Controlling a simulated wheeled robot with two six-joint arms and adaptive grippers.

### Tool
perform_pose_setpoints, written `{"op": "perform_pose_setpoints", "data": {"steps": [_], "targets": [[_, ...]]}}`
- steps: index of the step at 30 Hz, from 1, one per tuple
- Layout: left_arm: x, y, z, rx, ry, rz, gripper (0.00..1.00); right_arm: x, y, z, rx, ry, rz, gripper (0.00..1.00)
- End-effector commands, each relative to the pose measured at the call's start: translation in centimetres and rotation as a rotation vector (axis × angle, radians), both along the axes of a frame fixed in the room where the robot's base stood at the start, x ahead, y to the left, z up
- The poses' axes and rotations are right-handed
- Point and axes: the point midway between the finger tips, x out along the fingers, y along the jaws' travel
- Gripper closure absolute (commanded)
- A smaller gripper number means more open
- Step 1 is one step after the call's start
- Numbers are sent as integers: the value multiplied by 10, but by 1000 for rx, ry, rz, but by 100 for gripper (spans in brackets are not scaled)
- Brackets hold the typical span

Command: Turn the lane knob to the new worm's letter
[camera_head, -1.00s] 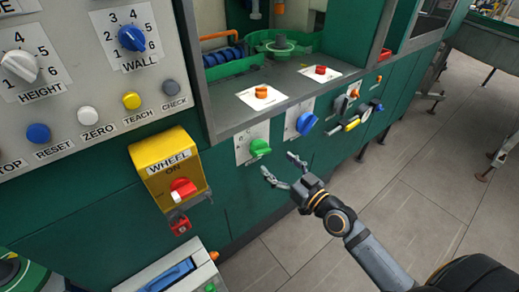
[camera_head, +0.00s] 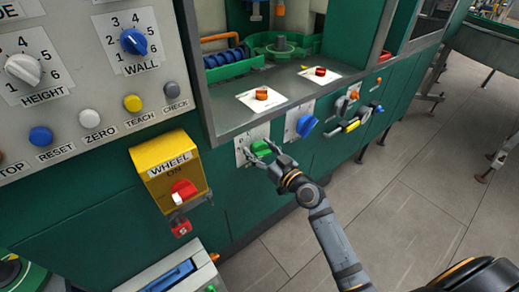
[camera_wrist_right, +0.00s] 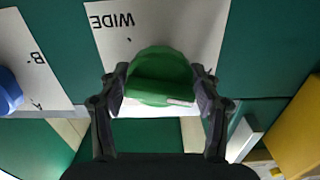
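A blue knob (camera_head: 306,125) sits on a white card on the green machine front; the wrist view shows this blue knob (camera_wrist_right: 8,92) at the left edge, with letters A and B on its card. A green knob (camera_head: 261,149) is on the card left of it, printed WIDE in the wrist view. My right gripper (camera_head: 262,154) is at this green knob (camera_wrist_right: 160,80), one finger on each side. The fingers look very close to its sides; whether they press on it is unclear. Its pointer direction is partly hidden. My left gripper is not in view.
Two red-orange knobs (camera_head: 262,94) (camera_head: 320,71) stand on the ledge above. A yellow WHEEL switch box (camera_head: 168,170) juts out at left, below the grey control panel (camera_head: 85,70). A yellow-and-black handle (camera_head: 350,126) is to the right.

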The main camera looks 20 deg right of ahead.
Motion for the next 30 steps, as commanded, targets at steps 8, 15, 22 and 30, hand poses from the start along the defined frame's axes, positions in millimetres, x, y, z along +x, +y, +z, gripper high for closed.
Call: {"op": "perform_pose_setpoints", "data": {"steps": [8,15,22,30], "targets": [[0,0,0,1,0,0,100,0,0,0,0,0,0,73],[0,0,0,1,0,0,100,0,0,0,33,12,0,73],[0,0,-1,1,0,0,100,0,-1,0,156,57,0,73],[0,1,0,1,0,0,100,0,-2,0,388,141,0,73]]}}
